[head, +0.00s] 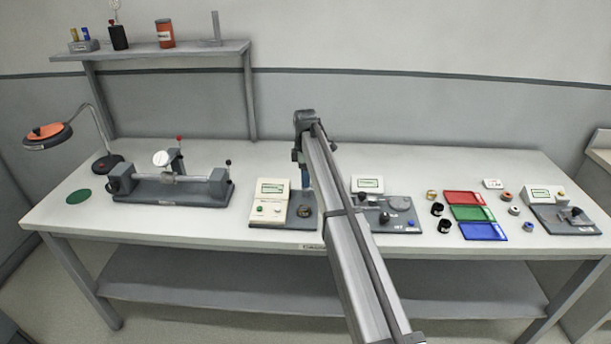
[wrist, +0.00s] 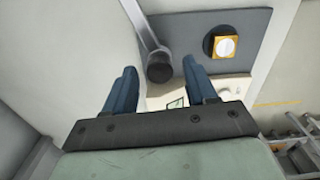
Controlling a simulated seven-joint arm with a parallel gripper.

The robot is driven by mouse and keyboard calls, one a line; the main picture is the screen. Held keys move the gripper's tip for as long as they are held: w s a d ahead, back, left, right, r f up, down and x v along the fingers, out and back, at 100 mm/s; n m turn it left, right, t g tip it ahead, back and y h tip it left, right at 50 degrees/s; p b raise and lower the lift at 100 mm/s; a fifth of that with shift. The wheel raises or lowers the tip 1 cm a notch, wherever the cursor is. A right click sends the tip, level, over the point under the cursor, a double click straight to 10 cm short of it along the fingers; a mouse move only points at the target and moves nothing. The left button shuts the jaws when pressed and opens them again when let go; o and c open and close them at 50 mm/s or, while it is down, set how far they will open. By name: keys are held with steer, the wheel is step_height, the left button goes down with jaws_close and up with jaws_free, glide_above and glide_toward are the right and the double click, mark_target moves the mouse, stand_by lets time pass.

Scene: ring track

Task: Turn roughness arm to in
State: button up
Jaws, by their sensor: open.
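A grey lever with a round black knob (wrist: 160,68) shows in the wrist view, and it appears to be the roughness arm. It reaches over a grey base plate (wrist: 195,25). My gripper (wrist: 163,80) is open, with its blue fingers on either side of the knob and a little nearer the camera. Whether they touch it cannot be told. On the plate, a black round seat (wrist: 208,46) carries a yellow square piece with a white disc (wrist: 226,47). In the head view my gripper (head: 305,186) is over the white-boxed gauge (head: 270,212), and the lever is hidden there.
A second gauge with a display (head: 367,184) stands right of my arm, and a third (head: 542,194) is at the far right. Red, green and blue trays (head: 463,198) and several small rings lie between. A bench fixture (head: 170,190) stands at left.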

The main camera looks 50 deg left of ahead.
steer(key=shift+c, duration=0.2)
jaws_close()
stand_by(0.4)
